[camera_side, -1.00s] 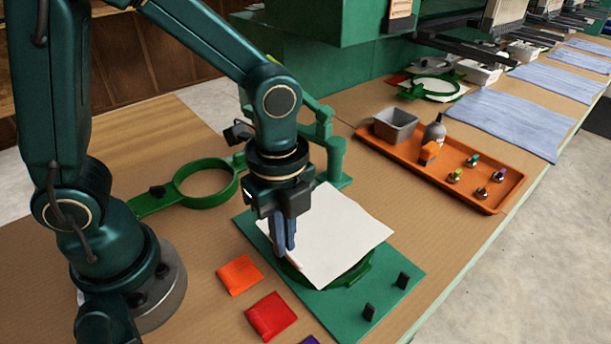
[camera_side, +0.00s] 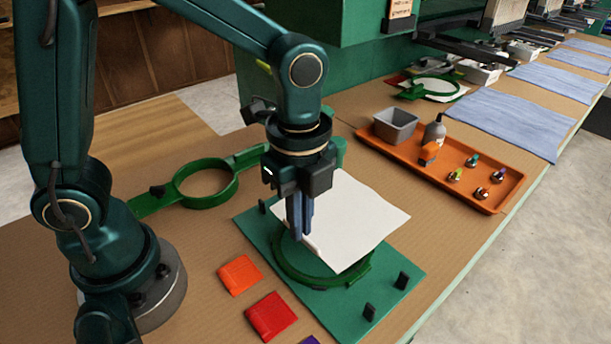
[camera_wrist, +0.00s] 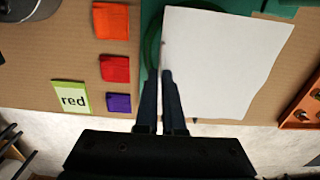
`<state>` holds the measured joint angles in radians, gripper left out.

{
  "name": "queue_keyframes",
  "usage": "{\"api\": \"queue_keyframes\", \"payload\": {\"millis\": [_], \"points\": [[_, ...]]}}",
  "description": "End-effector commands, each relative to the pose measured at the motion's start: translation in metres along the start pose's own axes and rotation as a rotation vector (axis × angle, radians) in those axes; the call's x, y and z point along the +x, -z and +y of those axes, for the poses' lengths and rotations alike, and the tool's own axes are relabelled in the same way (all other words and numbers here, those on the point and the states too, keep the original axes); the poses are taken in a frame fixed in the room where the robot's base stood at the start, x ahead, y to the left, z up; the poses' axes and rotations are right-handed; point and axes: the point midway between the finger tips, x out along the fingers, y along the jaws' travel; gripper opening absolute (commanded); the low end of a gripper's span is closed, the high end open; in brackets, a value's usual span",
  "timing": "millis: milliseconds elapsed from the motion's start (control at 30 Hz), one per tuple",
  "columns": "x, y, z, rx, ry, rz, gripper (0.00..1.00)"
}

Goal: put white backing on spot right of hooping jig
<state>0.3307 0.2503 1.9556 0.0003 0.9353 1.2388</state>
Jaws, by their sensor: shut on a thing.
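The white backing (camera_side: 352,222) is a thin white sheet, held at its near left edge by my gripper (camera_side: 300,238). The fingers are shut on that edge, and the sheet hangs above the green hooping jig (camera_side: 388,304) and its round hoop (camera_side: 300,278), covering part of both. In the wrist view the backing (camera_wrist: 220,65) reaches out to the right of my fingers (camera_wrist: 164,78), hiding much of the jig. The spot right of the jig cannot be made out as a marked place.
Orange (camera_side: 240,275) and red (camera_side: 270,316) squares lie left of the jig. A green ring (camera_side: 205,184) lies behind them. An orange tray (camera_side: 480,196) with a grey bin (camera_side: 396,125), bottle and small parts stands at the right. Black posts (camera_side: 401,280) rise from the jig.

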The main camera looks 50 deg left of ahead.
Motion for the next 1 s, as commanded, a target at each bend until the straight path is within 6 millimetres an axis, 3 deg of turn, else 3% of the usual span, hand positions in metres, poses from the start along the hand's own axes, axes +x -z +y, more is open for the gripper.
{"api": "queue_keyframes", "payload": {"millis": [200, 500, 800, 1000], "points": [[-0.003, 0.017, -0.044, 0.001, 0.0, 0.0, 0.0], [0.0, 0.038, -0.093, 0.001, 0.0, -0.001, 0.0], [0.011, 0.055, -0.128, 0.001, 0.002, -0.001, 0.0], [0.021, 0.062, -0.142, 0.001, 0.002, -0.001, 0.0]]}}
